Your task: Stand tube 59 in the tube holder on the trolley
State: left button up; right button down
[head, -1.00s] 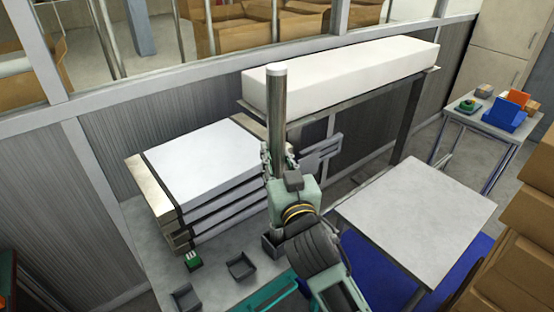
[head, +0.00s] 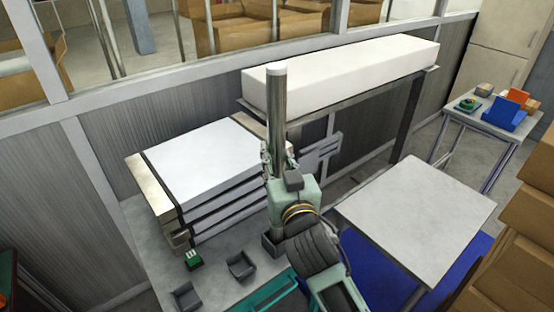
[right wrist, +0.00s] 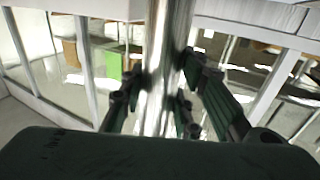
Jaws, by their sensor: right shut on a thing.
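The tube (head: 277,105) is a long grey metal cylinder, upright, with a pale cap at its top. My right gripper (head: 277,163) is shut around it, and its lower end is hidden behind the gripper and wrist. In the right wrist view the tube (right wrist: 163,70) passes between the dark fingers (right wrist: 163,100). No number is readable on it. A small grey open box (head: 271,244) shows below the gripper at the bench's right edge; I cannot tell if it is the tube holder. My left gripper is not in view.
A grey bench (head: 215,282) carries a stack of large white-topped slabs (head: 205,155) and small grey holders (head: 241,265). A long white block (head: 345,72) lies on a shelf behind. A bare grey tabletop (head: 415,210) is at right, with cardboard boxes (head: 510,255) beyond.

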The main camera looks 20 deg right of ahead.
jog(key=shift+r, duration=0.15)
jog(key=shift+f+b, duration=0.4)
jog(key=shift+f, duration=0.2)
dwell(0.5)
jog(key=c, duration=1.7)
grip_release()
jog(key=shift+o, duration=0.4)
